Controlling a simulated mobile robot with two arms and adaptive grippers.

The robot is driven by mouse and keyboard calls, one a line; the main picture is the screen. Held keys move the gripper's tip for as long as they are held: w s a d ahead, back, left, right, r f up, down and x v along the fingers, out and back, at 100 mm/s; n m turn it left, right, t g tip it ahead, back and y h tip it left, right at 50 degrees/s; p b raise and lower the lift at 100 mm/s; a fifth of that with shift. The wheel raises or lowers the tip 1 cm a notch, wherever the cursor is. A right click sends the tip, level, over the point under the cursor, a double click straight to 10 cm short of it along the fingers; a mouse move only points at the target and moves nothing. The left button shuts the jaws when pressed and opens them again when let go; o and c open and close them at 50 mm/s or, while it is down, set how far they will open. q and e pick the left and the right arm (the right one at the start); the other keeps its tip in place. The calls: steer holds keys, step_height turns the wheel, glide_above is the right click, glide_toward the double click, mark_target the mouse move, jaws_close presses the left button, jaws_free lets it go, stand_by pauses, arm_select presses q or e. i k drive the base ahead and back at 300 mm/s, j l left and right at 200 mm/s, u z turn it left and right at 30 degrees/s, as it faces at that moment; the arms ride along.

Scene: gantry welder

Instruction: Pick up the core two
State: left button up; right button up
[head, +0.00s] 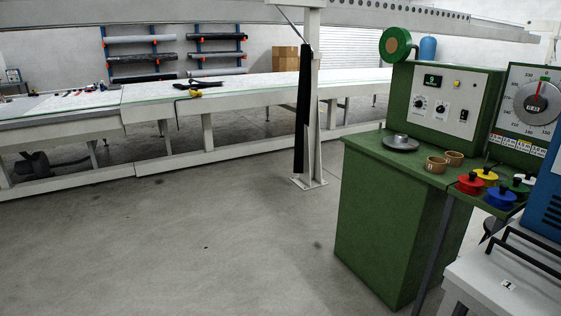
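Two short brown ring-shaped cores stand side by side on the green cabinet top at the right of the head view. The nearer brown core (436,166) has a small pale mark on its front, too small to read for sure. The other brown core (454,158) stands just behind and to its right, with no readable mark. I cannot tell for certain which is core two. Neither of my grippers is in view.
A white cart (505,285) stands front right. A long table (220,98) is behind. The grey floor at left is clear.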

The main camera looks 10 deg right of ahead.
mark_target(454, 159)
steer(key=i+j, duration=0.15)
steer(key=i, duration=0.6)
steer(key=i+j, duration=0.15)
steer(key=i, duration=0.6)
steer(key=i+l+z, duration=0.2)
steer(key=i+z, duration=0.6)
steer(key=i, duration=0.2)
steer(key=i+z, duration=0.4)
steer(key=i+j, duration=0.05)
steer(key=i, duration=0.05)
